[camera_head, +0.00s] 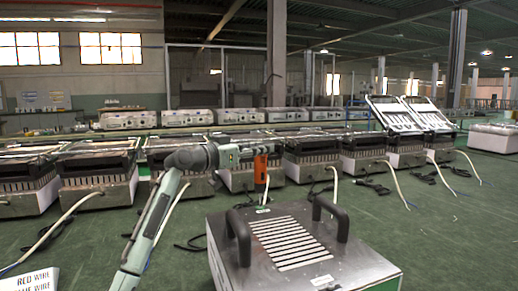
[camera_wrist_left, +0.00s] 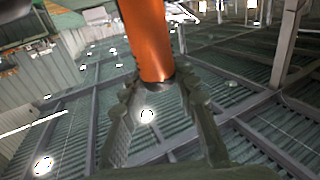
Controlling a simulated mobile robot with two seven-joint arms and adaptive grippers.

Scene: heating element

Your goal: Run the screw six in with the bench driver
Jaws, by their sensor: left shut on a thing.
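An orange driver (camera_head: 261,173) hangs upright in the head view, above and behind the metal heater box. My left gripper (camera_head: 252,152) is shut on it. In the left wrist view the driver's orange body (camera_wrist_left: 148,40) sits between the two fingers (camera_wrist_left: 160,88). The heater box (camera_head: 335,268) stands at the front centre, with a slotted top and two dark handles. The driver is apart from the box. I cannot make out screw six or any screw hole. My right gripper is not in view.
Two dark handles (camera_head: 239,238) and (camera_head: 331,219) rise from the box top. Rows of similar heaters (camera_head: 97,170) with trailing cables stand behind. A white sign (camera_head: 32,281) with lettering is at the lower left. Green floor (camera_head: 450,235) is open at the right.

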